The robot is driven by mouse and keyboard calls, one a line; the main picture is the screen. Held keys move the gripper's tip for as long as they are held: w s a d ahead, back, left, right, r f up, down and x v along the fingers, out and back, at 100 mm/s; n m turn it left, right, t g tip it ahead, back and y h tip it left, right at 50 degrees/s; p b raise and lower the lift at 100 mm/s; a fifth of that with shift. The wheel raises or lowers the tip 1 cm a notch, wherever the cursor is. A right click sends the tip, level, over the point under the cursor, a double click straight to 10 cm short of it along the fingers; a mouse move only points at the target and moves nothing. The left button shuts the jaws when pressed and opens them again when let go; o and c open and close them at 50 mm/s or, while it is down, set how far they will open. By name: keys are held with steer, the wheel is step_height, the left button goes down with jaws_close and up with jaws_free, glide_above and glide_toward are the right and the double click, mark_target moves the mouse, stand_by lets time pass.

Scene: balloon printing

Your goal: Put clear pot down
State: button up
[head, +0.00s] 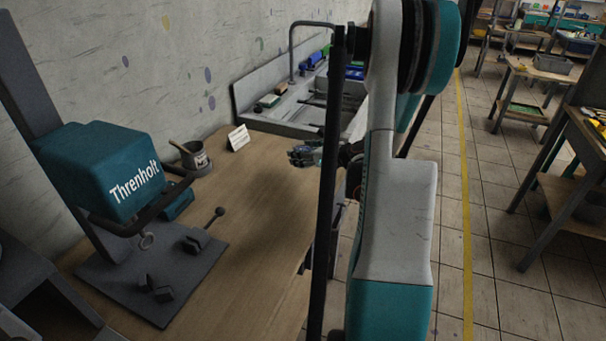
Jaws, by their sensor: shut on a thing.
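My gripper (304,156) is at the far right edge of the wooden worktop, in front of the sink. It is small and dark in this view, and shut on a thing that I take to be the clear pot. The held thing can barely be made out against the fingers and the arm. Another pot (198,160), grey with a label and a stick in it, stands on the worktop (255,205) near the wall, well to the left of my gripper.
A teal and grey "Threnholt" press (110,175) with a dark base plate fills the left of the worktop. A small white card (238,138) stands beside the labelled pot. A sink (295,108) with a tap lies behind. The worktop's middle is clear.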

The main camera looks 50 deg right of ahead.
steer(key=shift+f+b, duration=0.95)
steer(key=shift+f, duration=2.15)
steer(key=shift+f, duration=0.15)
steer(key=o, duration=1.3)
steer(key=shift+r, duration=0.2)
steer(key=p+v, duration=0.3)
steer(key=v, duration=0.9)
